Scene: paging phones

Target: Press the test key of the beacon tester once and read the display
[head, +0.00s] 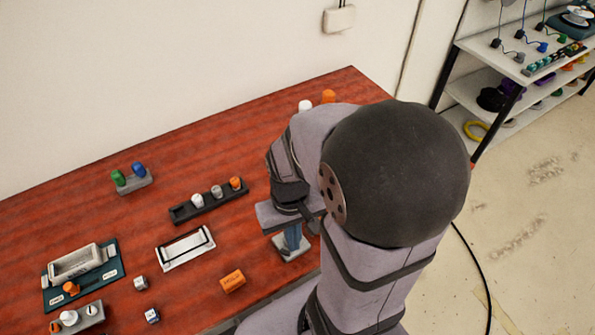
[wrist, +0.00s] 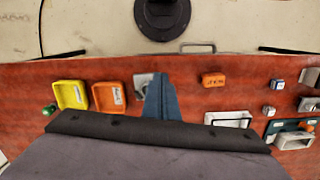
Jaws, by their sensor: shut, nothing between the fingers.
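My gripper (head: 291,240) is shut and empty, with its blue fingers pointing down over a small light grey plate (head: 296,254) near the table's front edge. In the wrist view the closed fingers (wrist: 160,77) cover part of this plate (wrist: 139,79); I cannot tell whether they touch it. A teal unit (head: 114,270) with a white raised frame and an orange knob stands at the lower left, and shows at the right of the wrist view (wrist: 272,127). No label names the beacon tester, so I cannot tell which unit it is. I see no readable display.
An orange lettered block (head: 232,281), a white tray with a dark bar (head: 185,249) and small white cubes (head: 140,282) lie left of my gripper. A dark rack (head: 204,206) holds several knobs. Yellow (wrist: 72,95) and orange (wrist: 109,97) bins sit left of the fingers in the wrist view.

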